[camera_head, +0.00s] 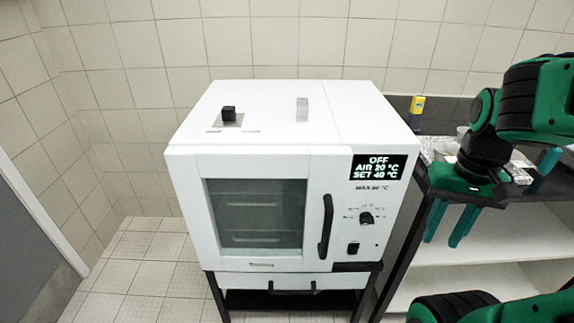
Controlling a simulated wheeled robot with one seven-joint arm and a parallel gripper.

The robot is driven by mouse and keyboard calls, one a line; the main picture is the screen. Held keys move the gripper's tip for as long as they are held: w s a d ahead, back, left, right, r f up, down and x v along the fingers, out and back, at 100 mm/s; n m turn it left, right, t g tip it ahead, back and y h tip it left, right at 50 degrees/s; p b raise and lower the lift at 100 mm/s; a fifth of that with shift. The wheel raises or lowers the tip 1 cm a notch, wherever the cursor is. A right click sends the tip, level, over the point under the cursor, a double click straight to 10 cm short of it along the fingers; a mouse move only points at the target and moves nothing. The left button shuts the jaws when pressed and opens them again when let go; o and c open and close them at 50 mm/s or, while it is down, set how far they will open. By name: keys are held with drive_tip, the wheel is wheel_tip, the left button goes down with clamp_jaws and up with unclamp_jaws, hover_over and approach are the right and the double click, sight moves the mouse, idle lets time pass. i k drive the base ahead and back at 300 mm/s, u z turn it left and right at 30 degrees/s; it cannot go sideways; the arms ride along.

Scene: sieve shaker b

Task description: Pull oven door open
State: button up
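The white oven (262,122) stands on a dark stand in the middle of the head view. Its door (260,170) has a dark glass window (257,214) and looks shut. A black vertical handle (326,226) sits at the right side of the door. My gripper (446,238) points down to the right of the oven, apart from the handle, in front of the shelf unit. Its two green fingers are spread with a gap between them, and nothing shows in the gap.
A shelf unit (497,239) with a dark top stands right of the oven. Tiled floor (140,275) is clear to the left.

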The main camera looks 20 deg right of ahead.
sight(325, 170)
drive_tip(key=u, duration=0.1)
drive_tip(key=k, duration=0.85)
drive_tip(key=z, duration=0.6)
drive_tip(key=i, duration=0.5)
drive_tip(key=u, duration=0.05)
